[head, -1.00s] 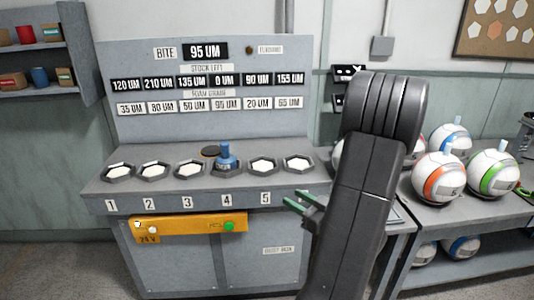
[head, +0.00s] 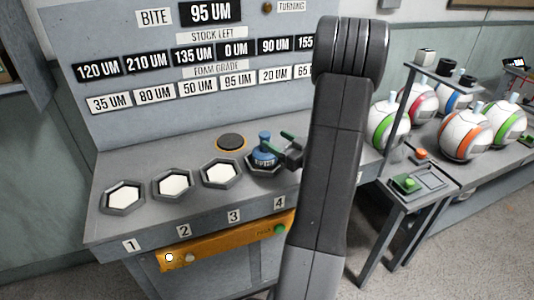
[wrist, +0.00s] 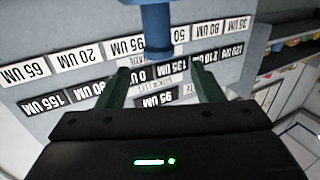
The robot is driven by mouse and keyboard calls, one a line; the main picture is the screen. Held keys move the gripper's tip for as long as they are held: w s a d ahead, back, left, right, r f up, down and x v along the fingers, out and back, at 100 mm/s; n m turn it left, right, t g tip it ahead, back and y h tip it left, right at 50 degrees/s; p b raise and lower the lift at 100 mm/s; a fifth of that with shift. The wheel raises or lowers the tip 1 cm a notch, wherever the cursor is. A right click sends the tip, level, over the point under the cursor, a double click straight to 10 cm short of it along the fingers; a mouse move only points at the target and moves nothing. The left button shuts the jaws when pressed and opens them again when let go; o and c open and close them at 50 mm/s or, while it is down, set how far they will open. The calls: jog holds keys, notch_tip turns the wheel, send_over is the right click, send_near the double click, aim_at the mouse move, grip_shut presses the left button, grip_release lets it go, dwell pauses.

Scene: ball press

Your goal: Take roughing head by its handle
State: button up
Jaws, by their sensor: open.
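The blue roughing head (head: 264,152) stands upright in the hexagonal well (head: 266,170) above the number 4, with a pale label on its body. My gripper (head: 283,142) is just right of its upper part, its green fingers pointing at it. In the wrist view, which is upside down, the blue handle (wrist: 157,28) hangs at the top, sideways between my two green fingers (wrist: 158,80). The fingers are spread and empty. Whether they touch the handle is not clear. My arm hides the wells to the right.
Wells with white pads (head: 172,185) stand left of the roughing head. A dark round disc (head: 231,141) lies behind it. The panel with number plates (head: 195,55) rises behind the bench. Striped balls (head: 467,136) and a small table with a green button (head: 407,183) are at the right.

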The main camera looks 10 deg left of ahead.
aim_at(269, 137)
jog(key=shift+f+p+x, duration=0.1)
jog(key=shift+p+x, duration=0.3)
jog(key=shift+x, duration=1.2)
jog(key=shift+f+p+x, duration=0.15)
jog(key=shift+p+x, duration=0.2)
jog(key=shift+x, duration=1.25)
jog(key=shift+d, duration=0.1)
jog(key=shift+c, duration=0.2)
jog(key=shift+r, duration=0.1)
grip_shut()
